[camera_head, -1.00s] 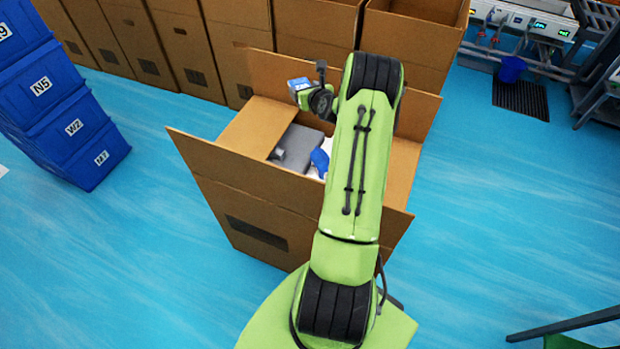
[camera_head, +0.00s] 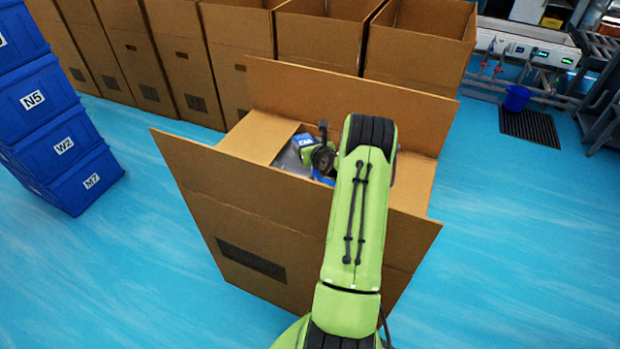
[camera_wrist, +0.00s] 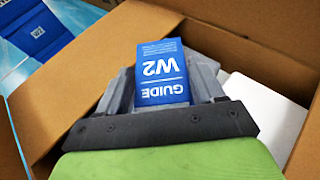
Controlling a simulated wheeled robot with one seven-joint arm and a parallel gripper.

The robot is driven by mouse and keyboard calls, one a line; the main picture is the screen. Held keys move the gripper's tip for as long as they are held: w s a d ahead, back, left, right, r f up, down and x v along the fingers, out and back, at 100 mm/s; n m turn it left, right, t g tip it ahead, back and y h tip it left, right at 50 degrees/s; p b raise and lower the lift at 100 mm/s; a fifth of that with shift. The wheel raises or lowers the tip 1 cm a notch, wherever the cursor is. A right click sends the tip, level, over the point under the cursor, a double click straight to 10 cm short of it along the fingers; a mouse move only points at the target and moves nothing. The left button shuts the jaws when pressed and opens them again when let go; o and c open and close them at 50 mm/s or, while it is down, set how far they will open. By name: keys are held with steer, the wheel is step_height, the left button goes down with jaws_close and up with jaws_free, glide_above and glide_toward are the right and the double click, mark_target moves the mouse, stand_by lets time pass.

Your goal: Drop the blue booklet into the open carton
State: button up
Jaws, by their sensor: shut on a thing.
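The blue booklet (camera_wrist: 162,72), marked "GUIDE W2", is between the fingers of my gripper (camera_wrist: 165,85) in the wrist view. My gripper is shut on it. In the head view the booklet (camera_head: 303,141) shows as a small blue and white patch over the opening of the carton (camera_head: 270,208). The carton is brown with its flaps spread open. A grey thing and a white thing (camera_wrist: 262,110) lie inside it, below the booklet. My arm hides the right part of the carton's opening.
A row of tall brown boxes (camera_head: 235,60) stands behind the carton. A stack of blue crates (camera_head: 62,140) stands at the left. A blue bucket (camera_head: 516,98) and a dark floor grate (camera_head: 530,126) are at the far right.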

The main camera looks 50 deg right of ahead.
step_height(320, 180, down, 6)
steer(key=shift+r+b, duration=0.25)
steer(key=shift+b, duration=0.35)
steer(key=shift+f+b, duration=0.5)
steer(key=shift+f, duration=0.05)
steer(key=o, duration=1)
steer(key=shift+o, duration=0.2)
steer(key=shift+r, duration=0.2)
steer(key=p+v, duration=0.2)
steer(key=v, duration=0.5)
steer(key=shift+s+r, duration=0.2)
steer(key=shift+r, duration=0.35)
